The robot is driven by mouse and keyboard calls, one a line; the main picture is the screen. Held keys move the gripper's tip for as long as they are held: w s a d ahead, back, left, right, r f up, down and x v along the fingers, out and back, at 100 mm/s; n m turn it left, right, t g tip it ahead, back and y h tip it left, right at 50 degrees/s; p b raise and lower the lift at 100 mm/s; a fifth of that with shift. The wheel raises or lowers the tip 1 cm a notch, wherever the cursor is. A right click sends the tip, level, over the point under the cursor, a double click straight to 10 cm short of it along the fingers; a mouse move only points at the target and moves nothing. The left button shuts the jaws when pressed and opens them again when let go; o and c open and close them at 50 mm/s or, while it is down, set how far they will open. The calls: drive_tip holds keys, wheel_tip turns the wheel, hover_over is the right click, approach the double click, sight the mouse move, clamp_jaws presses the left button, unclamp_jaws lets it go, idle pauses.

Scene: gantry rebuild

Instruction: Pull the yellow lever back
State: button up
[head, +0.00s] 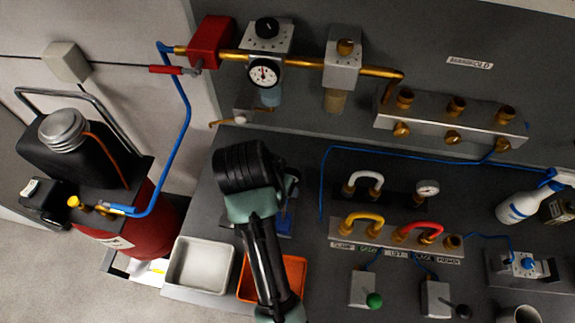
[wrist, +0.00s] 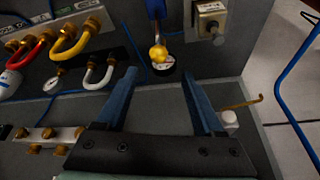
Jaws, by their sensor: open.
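I see no contact, and the depth gap is hard to tell. In the head view my arm covers the lever; only a blue plate (head: 285,222) shows beside it. The fingers are hidden there.
Left of the fingers in the wrist view are a yellow hose (wrist: 70,43) and a white hose (wrist: 98,75). A grey box with a knob (wrist: 208,20) stands right. A brass hook (wrist: 243,104) sits near the right finger. White (head: 198,264) and orange (head: 294,272) trays lie by my arm.

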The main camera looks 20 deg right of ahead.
sight(284, 206)
drive_tip(key=p+x, duration=0.2)
drive_tip(key=x, duration=1)
drive_tip(key=shift+s+f, duration=0.25)
drive_tip(key=shift+f, duration=0.15)
drive_tip(key=shift+a, duration=0.1)
clamp_jaws()
idle(0.8)
